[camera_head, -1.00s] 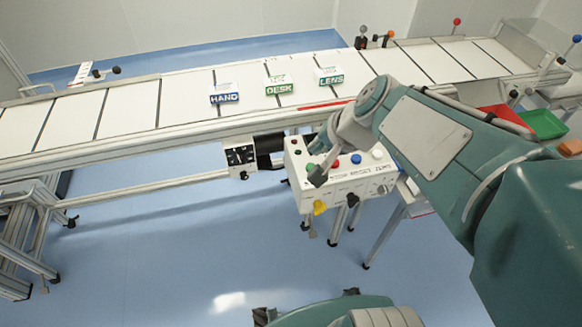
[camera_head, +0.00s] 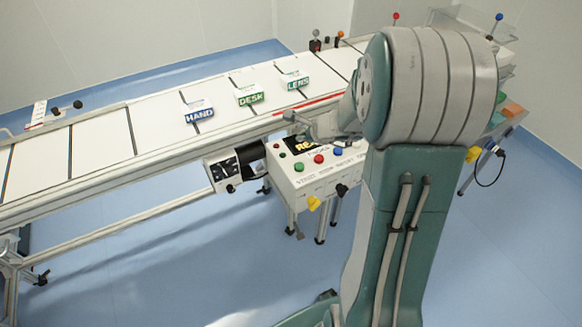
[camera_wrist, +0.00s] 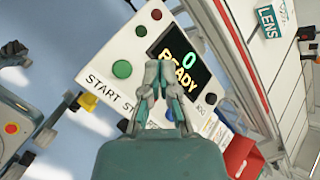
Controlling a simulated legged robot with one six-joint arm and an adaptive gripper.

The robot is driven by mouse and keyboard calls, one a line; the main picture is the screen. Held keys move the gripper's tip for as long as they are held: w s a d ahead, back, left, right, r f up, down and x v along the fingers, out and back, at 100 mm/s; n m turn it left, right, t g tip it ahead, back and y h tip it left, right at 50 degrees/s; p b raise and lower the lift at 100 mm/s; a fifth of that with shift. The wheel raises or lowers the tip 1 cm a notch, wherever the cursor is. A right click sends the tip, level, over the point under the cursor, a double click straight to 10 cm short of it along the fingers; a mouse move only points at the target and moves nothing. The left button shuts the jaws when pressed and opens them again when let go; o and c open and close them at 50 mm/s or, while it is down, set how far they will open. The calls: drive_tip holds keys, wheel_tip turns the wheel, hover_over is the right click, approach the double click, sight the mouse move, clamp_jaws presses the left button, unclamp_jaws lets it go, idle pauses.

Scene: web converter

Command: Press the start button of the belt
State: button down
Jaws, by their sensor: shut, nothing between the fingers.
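The start button is the large green button (camera_head: 299,167) at the left of the white control box (camera_head: 312,186). In the wrist view the green button (camera_wrist: 122,69) sits above the printed word START. My gripper (camera_wrist: 160,68) is shut and empty, to the right of the green button in that view, overlapping the lower left of the display (camera_wrist: 182,60) reading "0 READY". In the head view my gripper (camera_head: 290,117) is over the back of the box, near the display. Contact with the box cannot be told.
A red button (camera_head: 319,158) and a blue button (camera_head: 338,151) sit right of the green one. The belt (camera_head: 145,124) runs behind the box, carrying boxes marked HAND (camera_head: 199,113), DESK (camera_head: 250,95) and LENS (camera_head: 295,82).

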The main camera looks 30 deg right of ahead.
sight(301, 166)
drive_tip(key=f, duration=0.1)
drive_tip(key=a+f, duration=0.1)
drive_tip(key=shift+f, duration=0.4)
drive_tip(key=f, duration=0.2)
drive_tip(key=d+f, duration=0.1)
drive_tip(key=f, duration=0.2)
drive_tip(key=shift+d, duration=0.15)
drive_tip(key=shift+a+f, duration=0.35)
drive_tip(key=shift+f, duration=0.1)
drive_tip(key=shift+d, duration=0.2)
drive_tip(key=shift+a, duration=0.1)
idle(0.6)
drive_tip(key=shift+f, duration=0.35)
